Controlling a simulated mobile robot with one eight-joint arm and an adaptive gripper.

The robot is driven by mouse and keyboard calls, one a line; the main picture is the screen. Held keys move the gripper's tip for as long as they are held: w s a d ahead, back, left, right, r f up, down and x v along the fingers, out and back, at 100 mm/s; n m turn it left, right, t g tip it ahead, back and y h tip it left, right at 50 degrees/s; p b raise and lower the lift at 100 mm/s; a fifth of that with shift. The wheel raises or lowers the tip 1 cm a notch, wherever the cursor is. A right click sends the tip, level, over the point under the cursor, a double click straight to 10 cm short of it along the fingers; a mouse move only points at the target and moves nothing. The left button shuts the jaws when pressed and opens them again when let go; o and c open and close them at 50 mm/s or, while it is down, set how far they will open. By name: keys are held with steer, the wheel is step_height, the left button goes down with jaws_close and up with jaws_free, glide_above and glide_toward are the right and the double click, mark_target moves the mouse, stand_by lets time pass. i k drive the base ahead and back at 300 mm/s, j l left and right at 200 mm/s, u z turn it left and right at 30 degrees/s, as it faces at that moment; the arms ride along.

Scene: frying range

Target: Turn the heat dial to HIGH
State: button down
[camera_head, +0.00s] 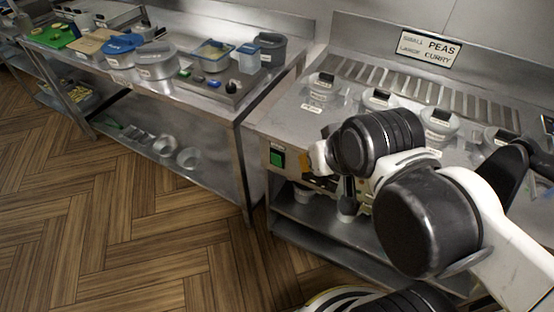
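The range (262,133) stands at the right, with a steel front panel. A green switch (277,157) sits at the panel's left end. I cannot make out the heat dial or its setting; my arm covers much of the panel right of the green switch. The end of my arm, with my gripper (322,178), is close to the panel just right of the switch. The gripper is small, dark and mostly hidden behind my own links. I cannot tell whether its fingers are open or touching anything.
Several lidded clear containers (321,88) stand on the range top. A sign (429,47) reading PEAS and CURRY is on the back wall. A steel table (238,112) at the left holds tubs, boards and a grey tray. The wooden floor (130,220) in front is clear.

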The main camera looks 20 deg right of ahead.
mark_target(320, 181)
steer(key=k+l+z, duration=0.1)
steer(key=k+l, duration=0.45)
steer(key=l, duration=0.2)
steer(key=k+l+z, duration=0.15)
steer(key=k+l, duration=0.15)
steer(key=l, duration=0.1)
